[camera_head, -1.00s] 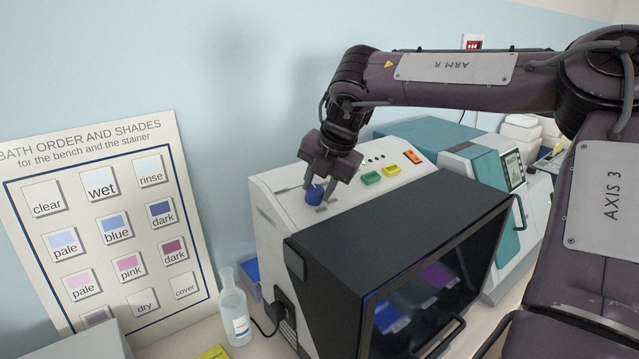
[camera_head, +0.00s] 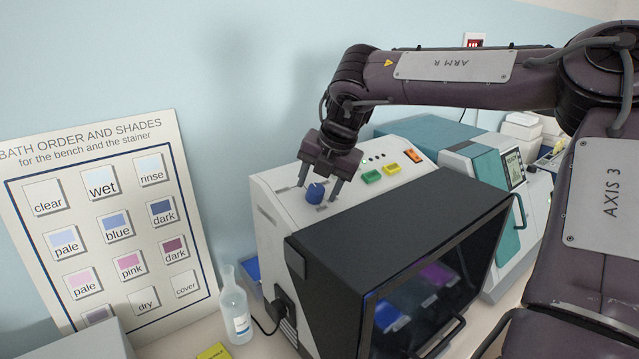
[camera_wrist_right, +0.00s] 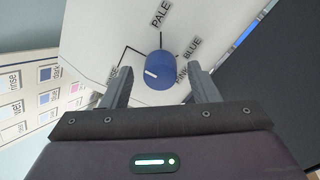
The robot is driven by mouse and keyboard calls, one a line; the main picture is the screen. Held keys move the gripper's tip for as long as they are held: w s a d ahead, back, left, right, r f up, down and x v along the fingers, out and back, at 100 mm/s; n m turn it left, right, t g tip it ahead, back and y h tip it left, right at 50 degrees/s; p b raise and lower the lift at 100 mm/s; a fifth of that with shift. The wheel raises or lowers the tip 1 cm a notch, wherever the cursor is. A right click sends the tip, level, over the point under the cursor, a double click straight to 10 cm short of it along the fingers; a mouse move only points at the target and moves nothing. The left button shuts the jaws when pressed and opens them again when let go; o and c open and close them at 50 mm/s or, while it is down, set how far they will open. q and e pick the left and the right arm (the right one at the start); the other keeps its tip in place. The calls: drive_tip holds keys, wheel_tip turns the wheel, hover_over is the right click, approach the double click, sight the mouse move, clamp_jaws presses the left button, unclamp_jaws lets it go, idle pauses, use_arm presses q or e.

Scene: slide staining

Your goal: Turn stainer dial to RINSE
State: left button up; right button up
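The blue stainer dial (camera_head: 315,194) sits on the sloped white top of the stainer (camera_head: 272,215). In the right wrist view the dial (camera_wrist_right: 160,70) has a white mark on its left side, facing the partly hidden label ending in "NSE" (camera_wrist_right: 113,74). PALE (camera_wrist_right: 161,15) is above it, BLUE (camera_wrist_right: 192,47) to the right, and PINK (camera_wrist_right: 182,72) is partly covered by a finger. My right gripper (camera_head: 318,190) is open, with one finger on each side of the dial and gaps between. It also shows in the right wrist view (camera_wrist_right: 160,90). My left gripper is not in view.
A dark-windowed hood (camera_head: 400,240) fronts the stainer. A bath-order board (camera_head: 105,215) and a clear bottle (camera_head: 235,310) stand left. A teal machine (camera_head: 480,160) stands behind right.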

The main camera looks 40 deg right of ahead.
drive_tip(key=shift+s+r, duration=0.1)
drive_tip(key=shift+r, duration=0.15)
drive_tip(key=b+v, duration=0.3)
drive_tip(key=v, duration=0.4)
drive_tip(key=shift+s+r, duration=0.1)
idle(0.5)
